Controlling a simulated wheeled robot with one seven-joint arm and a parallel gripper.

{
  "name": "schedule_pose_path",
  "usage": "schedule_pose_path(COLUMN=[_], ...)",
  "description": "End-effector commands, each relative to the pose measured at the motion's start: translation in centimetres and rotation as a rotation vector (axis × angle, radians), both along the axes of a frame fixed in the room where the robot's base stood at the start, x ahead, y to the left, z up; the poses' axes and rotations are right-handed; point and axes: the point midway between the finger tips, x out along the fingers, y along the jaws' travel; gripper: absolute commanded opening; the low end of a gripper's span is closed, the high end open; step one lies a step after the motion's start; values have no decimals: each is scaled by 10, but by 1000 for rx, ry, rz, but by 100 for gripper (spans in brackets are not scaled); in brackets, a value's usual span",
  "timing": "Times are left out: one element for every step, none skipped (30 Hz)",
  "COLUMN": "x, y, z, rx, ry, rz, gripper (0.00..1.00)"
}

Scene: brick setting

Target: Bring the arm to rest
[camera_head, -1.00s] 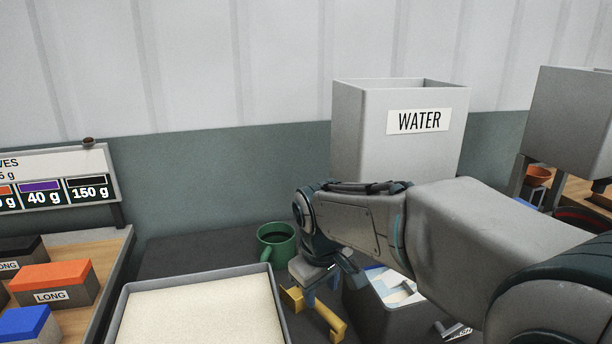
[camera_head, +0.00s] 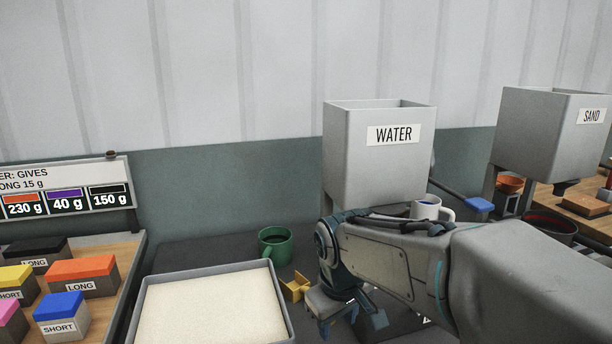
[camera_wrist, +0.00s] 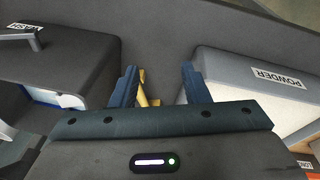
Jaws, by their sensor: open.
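My arm reaches in from the right in the head view, with its wrist bent downward. My gripper (camera_head: 350,322) hangs over the dark counter, right of the powder tray (camera_head: 283,300). In the wrist view my gripper (camera_wrist: 158,82) shows two dark blue fingers spread apart with nothing held between them. A yellow tool (camera_head: 296,288) lies on the counter just left of the gripper. Part of the yellow tool (camera_wrist: 145,88) shows between the fingers in the wrist view, apparently below them. My arm hides part of the counter.
A green mug (camera_head: 275,246) stands behind the tray. The WATER box (camera_head: 365,165) and SAND box (camera_head: 535,130) stand behind my arm. A white mug (camera_head: 428,209) is close behind the forearm. In the wrist view, a dark box (camera_wrist: 75,62) lies left, the POWDER tray (camera_wrist: 235,75) right.

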Motion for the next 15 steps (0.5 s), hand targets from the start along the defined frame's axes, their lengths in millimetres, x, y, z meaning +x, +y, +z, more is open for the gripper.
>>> schedule_pose_path(x=[-7, -10, -16, -20, -24, -30, -35, -41, -49, -56, -63, -73, -80, -87, -96], y=[-7, -11, -17, -21, -26, -31, -37, -41, -48, -53, -59, -65, -70, -74, -79], z=[9, 11, 14, 16, 18, 21, 24, 27, 30, 33, 35, 39, 40, 42, 43], rx=[8, 13, 20, 26, 33, 40, 46, 53, 62, 70, 79, 90, 97, 104, 113], ry=[-4, -4, -5, -7, -8, -10, -11, -14, -17, -18, -21, -24, -27, -30, -33], rz=[-29, -46, -73, -92, -115, -144, -170, -194, -232, -262, -295, -337, -371, -403, -444], gripper=[42, 42, 42, 42, 42, 42, 42, 42, 42, 42, 42, 42, 42, 42, 42])
